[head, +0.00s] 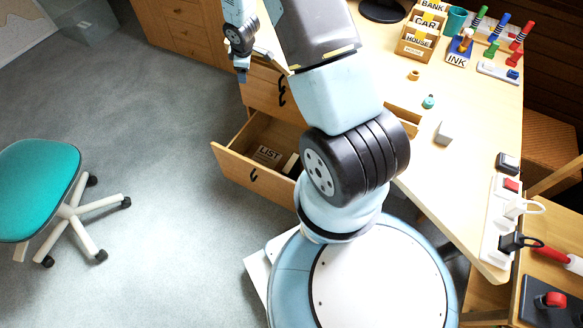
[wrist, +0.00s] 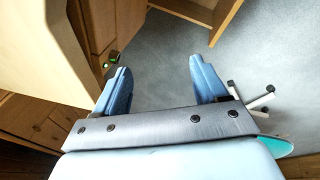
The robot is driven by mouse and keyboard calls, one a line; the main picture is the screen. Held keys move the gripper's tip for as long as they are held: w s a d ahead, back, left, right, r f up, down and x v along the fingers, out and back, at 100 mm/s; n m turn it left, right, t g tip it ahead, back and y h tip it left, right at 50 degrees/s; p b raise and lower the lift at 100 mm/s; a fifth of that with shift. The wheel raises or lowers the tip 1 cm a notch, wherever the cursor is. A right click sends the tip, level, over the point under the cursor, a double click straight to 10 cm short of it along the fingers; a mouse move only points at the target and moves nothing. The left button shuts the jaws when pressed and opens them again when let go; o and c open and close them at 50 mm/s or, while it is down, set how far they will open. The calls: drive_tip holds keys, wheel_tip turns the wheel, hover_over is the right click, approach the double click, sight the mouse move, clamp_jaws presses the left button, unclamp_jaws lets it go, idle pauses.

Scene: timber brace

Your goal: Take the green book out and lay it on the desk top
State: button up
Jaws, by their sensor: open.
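I cannot make out a green book in either view. The lower drawer (head: 223,160) of the desk is pulled open; in it lie a label reading LIST (head: 267,153) and a dark and white item (head: 291,164), partly hidden behind my arm. The desk top (head: 465,125) is light wood, with free surface around its middle. My gripper (head: 241,74) is at the upper middle of the head view, beyond the open drawer and beside the desk front. In the wrist view my gripper (wrist: 160,72) has its two blue fingers wide apart with only floor between them.
A power strip (head: 497,220) lies at the near right. A teal chair (head: 40,185) stands left on open floor.

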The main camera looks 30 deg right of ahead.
wheel_tip(320, 180, down, 10)
drive_tip(key=s+n, duration=0.1)
drive_tip(key=n, duration=0.1)
drive_tip(key=n+g, duration=0.4)
drive_tip(key=n, duration=0.7)
approach(291, 166)
drive_tip(key=shift+w+d, duration=0.3)
drive_tip(key=shift+w, duration=0.3)
drive_tip(key=shift+w+d, duration=0.25)
drive_tip(key=shift+w, duration=0.3)
wheel_tip(291, 166, down, 14)
drive_tip(key=shift+s+d+r, duration=0.1)
drive_tip(key=shift+c, duration=0.2)
clamp_jaws()
